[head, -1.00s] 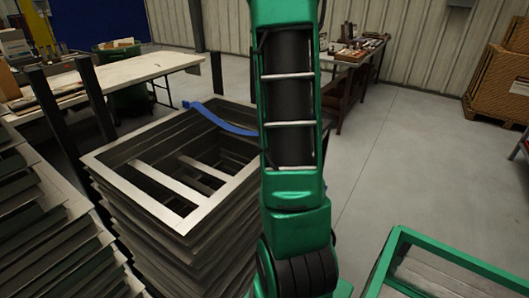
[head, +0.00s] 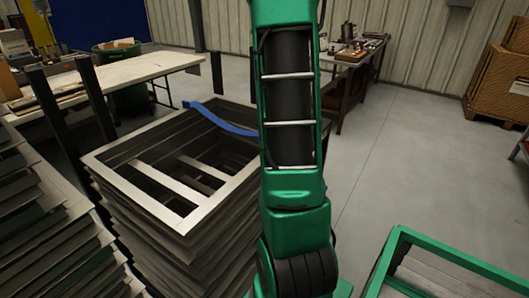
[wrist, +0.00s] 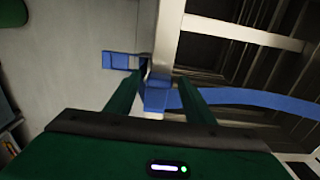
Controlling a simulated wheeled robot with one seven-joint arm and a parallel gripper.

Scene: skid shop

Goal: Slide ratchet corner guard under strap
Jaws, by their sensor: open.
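A blue strap (head: 222,120) lies across the far edge of the stacked metal frames (head: 150,203) in the head view and runs behind my arm. In the wrist view the strap (wrist: 245,97) comes in from the right over the frame's opening to its rim. A blue piece (wrist: 155,97) sits at the rim between my fingers, and another blue piece (wrist: 118,60) shows beyond the rim at left. I cannot tell which of these is the corner guard. My gripper (wrist: 162,76) is open, its fingers on either side of the rim piece. The head view hides my gripper behind my arm.
Another stack of metal frames (head: 45,225) stands close at left. A white table (head: 135,72) is behind, a workbench (head: 355,55) at the back, and a green frame (head: 445,262) at lower right.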

